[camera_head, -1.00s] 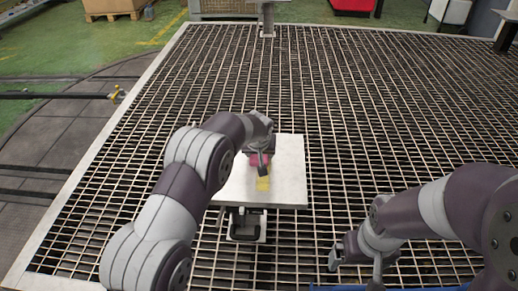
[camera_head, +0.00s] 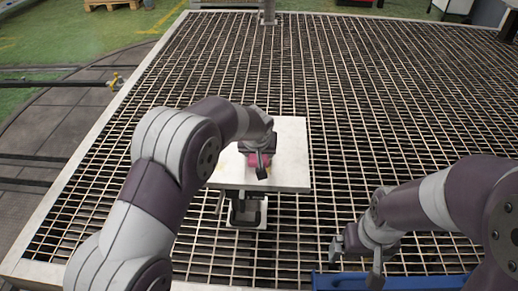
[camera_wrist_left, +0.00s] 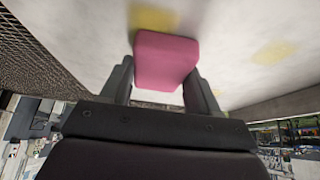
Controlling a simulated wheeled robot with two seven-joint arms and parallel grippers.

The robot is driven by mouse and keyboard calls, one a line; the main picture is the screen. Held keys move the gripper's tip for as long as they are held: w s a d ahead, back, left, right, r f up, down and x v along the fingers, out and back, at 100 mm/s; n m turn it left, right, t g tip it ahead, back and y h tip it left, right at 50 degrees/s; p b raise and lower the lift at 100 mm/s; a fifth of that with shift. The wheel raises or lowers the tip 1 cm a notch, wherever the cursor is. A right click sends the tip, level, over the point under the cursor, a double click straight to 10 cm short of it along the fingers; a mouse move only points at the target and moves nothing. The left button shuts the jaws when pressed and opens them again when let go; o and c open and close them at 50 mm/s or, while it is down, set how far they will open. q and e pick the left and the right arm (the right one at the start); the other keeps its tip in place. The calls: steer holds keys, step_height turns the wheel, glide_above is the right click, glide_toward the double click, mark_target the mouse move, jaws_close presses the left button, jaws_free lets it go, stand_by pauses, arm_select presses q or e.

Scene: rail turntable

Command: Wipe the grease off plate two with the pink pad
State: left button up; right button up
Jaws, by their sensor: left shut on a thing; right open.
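The pale grey plate (camera_head: 293,140) stands on a post above the grating. My left gripper (camera_head: 262,158) is shut on the pink pad (camera_head: 252,159) over the middle of the plate. In the left wrist view the pad (camera_wrist_left: 166,60) sits between the fingers (camera_wrist_left: 160,88), against or just above the plate (camera_wrist_left: 225,30). Yellow grease (camera_wrist_left: 155,19) shows beside the pad, and another yellow patch (camera_wrist_left: 274,52) lies farther right. The pad and gripper hide part of the plate. My right gripper (camera_head: 357,262) is open and empty above the grating, right of the plate.
A metal grating (camera_head: 390,110) spreads around the plate, with a pale border at the left. A blue edge (camera_head: 400,282) lies below my right gripper. A post (camera_head: 268,12) stands at the far edge. The grating beyond the plate is clear.

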arm_select(q)
steer(key=s, duration=0.1)
steer(key=b, duration=0.1)
steer(key=s+b, duration=0.1)
steer(key=shift+s+f, duration=0.25)
steer(key=shift+s, duration=0.1)
steer(key=shift+s+r, duration=0.1)
steer(key=shift+s, duration=0.1)
steer(key=shift+s+b, duration=0.45)
steer(key=shift+b, duration=0.1)
steer(key=shift+s+b, duration=0.55)
steer(key=shift+s, duration=0.4)
steer(key=shift+s+r, duration=0.1)
steer(key=shift+s, duration=0.25)
steer(key=shift+r, duration=0.1)
step_height(320, 180, up, 6)
steer(key=p, duration=0.4)
steer(key=shift+w+p, duration=0.1)
steer(key=shift+p, duration=0.2)
steer(key=shift+r, duration=0.1)
